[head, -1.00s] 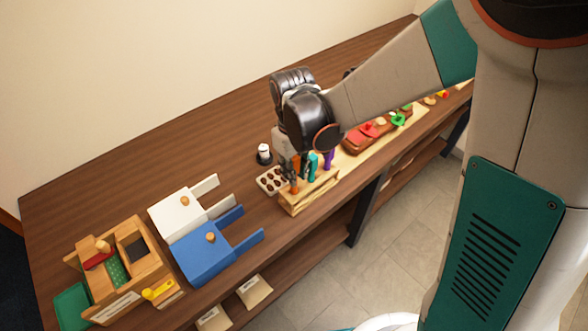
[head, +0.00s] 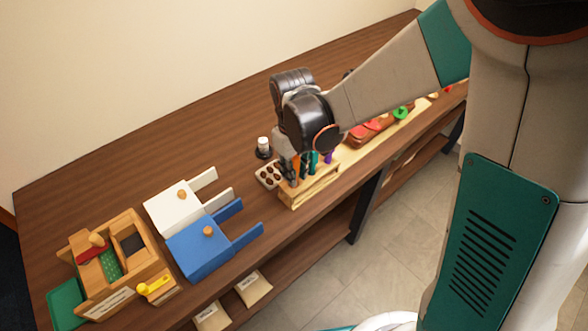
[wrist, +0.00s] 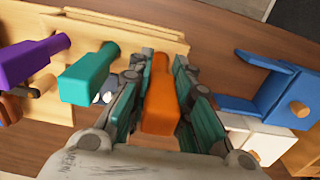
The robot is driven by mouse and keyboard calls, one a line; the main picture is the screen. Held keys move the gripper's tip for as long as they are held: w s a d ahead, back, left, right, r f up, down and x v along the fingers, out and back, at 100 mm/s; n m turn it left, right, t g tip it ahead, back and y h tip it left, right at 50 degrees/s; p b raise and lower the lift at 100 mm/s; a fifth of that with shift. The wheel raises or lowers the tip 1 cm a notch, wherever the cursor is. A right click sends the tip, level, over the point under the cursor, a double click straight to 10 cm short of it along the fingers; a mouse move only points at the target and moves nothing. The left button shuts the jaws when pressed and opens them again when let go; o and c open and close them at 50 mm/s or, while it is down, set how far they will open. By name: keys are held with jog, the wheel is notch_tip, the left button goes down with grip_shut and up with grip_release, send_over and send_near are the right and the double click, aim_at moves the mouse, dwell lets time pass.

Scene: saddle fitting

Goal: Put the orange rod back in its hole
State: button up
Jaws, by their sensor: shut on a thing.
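The orange rod (wrist: 159,95) is between the two finger pads of my gripper (wrist: 160,112) in the wrist view, and the gripper is shut on it. In the head view my gripper (head: 290,174) is over the left end of the wooden block (head: 308,192), with a little orange of the rod (head: 296,161) showing. The rod's far end lies by the block's edge in the wrist view; whether it is in a hole I cannot tell. A teal rod (wrist: 88,75) and a purple rod (wrist: 32,60) stand in the block beside it.
A tray with dark round hollows (head: 268,176) and a black-and-white item (head: 264,148) are close to the block. White (head: 172,214) and blue (head: 196,250) pieces with prongs lie left. A wooden box (head: 120,262) is farther left. The back of the table is clear.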

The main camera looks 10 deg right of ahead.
jog(key=shift+f+b, duration=0.5)
jog(key=shift+f, duration=0.15)
jog(key=o, duration=1)
jog(key=shift+c, duration=0.2)
jog(key=shift+r, duration=3.85)
jog(key=s+d+r+m+t, duration=0.3)
jog(key=s+d+r, duration=0.1)
jog(key=s+d, duration=0.2)
jog(key=s+d+r+m+t, duration=0.3)
jog(key=s+d+r+t, duration=0.1)
jog(key=s+d, duration=0.3)
jog(key=shift+d+r+m+b, duration=0.35)
jog(key=shift+d+m, duration=0.05)
jog(key=shift+d, duration=0.2)
